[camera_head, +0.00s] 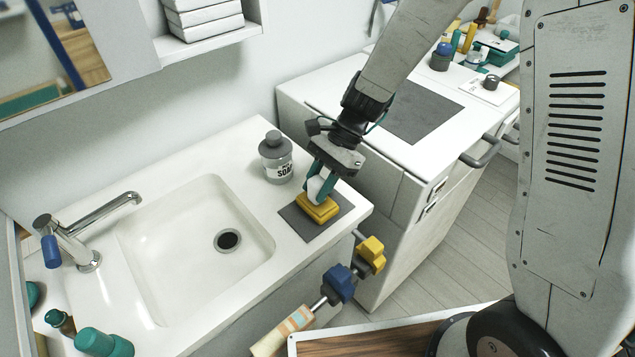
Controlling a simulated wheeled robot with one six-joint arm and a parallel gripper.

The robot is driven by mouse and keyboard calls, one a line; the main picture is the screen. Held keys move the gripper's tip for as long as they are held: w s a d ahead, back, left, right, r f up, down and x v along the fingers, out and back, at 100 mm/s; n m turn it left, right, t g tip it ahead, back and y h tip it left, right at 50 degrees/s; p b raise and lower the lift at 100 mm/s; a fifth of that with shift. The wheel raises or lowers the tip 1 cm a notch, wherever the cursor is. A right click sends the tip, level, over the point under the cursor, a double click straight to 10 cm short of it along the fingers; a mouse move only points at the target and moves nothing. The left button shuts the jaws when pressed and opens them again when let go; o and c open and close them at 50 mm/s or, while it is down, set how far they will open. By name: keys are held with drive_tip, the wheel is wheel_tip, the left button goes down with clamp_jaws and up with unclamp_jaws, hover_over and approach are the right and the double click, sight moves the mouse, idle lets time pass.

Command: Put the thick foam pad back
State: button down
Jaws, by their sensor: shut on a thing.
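The thick foam pad (320,209) is a small yellow block. It is at the right end of the white sink counter, over a dark grey square mat (302,223). My gripper (319,189) points down at the pad from above, with its teal and white fingers shut on it. The pad looks level and lies within the mat's outline in this view. I cannot tell whether its underside touches the mat.
A grey soap bottle (277,160) stands close behind the mat. The sink basin (165,260) with a chrome faucet (95,232) is to the left. A blue and yellow handled thing (340,283) sticks out before the counter's front edge. A second white counter (395,165) stands right.

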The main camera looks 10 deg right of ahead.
drive_tip(key=c, duration=1.1)
unclamp_jaws()
drive_tip(key=shift+f, duration=0.1)
drive_tip(key=shift+o, duration=0.2)
drive_tip(key=v, duration=1.2)
drive_tip(key=s+d+r+n+t+h, duration=0.1)
drive_tip(key=s+d+r+n+h, duration=0.1)
drive_tip(key=s, duration=0.6)
drive_tip(key=s+d+r+n+t+h, duration=0.2)
drive_tip(key=s+d+r+n, duration=0.3)
drive_tip(key=s+d+r, duration=0.1)
drive_tip(key=s+d+r+n+t+h, duration=0.2)
drive_tip(key=s+d, duration=0.4)
drive_tip(key=s, duration=0.4)
drive_tip(key=shift+d+r+n, duration=0.3)
drive_tip(key=shift+r+n, duration=0.6)
drive_tip(key=shift+n, duration=0.2)
